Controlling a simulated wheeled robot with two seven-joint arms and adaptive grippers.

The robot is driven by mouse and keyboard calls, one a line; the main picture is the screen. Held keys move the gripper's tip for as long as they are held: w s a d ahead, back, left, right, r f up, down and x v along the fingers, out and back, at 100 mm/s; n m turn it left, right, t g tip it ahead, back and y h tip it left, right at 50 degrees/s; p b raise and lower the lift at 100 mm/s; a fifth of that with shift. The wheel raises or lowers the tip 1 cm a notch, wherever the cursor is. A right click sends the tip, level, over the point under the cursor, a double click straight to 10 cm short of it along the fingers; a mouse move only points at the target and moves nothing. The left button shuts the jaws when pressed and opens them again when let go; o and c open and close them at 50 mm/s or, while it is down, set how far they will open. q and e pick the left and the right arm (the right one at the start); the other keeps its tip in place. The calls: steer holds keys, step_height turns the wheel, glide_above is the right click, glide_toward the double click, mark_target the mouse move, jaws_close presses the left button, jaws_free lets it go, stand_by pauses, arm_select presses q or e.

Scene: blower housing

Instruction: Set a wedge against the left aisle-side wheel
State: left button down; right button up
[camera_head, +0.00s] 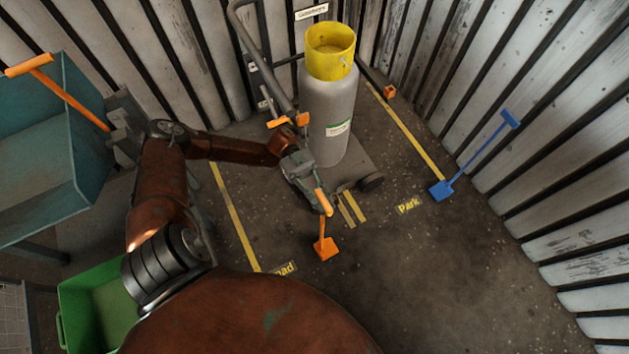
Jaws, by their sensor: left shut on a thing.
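My left gripper (313,193) is shut on the orange handle of a wedge (326,248) in front of the cylinder cart. The wedge's orange block hangs below the gripper over or on the dark floor; I cannot tell whether it touches. A grey gas cylinder with a yellow collar (322,115) stands upright on the cart (352,166). A dark wheel (371,183) shows at the cart's right front corner. The left aisle-side wheel is not clearly seen; my gripper and forearm cover that area. My right gripper is not in view.
A small orange block (389,92) is behind the cart. A teal bin (88,110) with a long orange handle (70,98) and a green crate (68,315) are left. The floor at right front is clear.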

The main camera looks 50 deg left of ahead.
arm_select(q)
steer(key=b+v, duration=1)
steer(key=v, duration=0.8)
steer(key=shift+s+a+r+g+b, duration=0.2)
steer(key=shift+s+g+b, duration=0.1)
steer(key=shift+s, duration=0.1)
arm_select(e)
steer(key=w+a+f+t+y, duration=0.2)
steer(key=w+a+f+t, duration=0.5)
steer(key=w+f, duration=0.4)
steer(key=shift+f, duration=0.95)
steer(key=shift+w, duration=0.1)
arm_select(q)
steer(key=shift+d, duration=0.1)
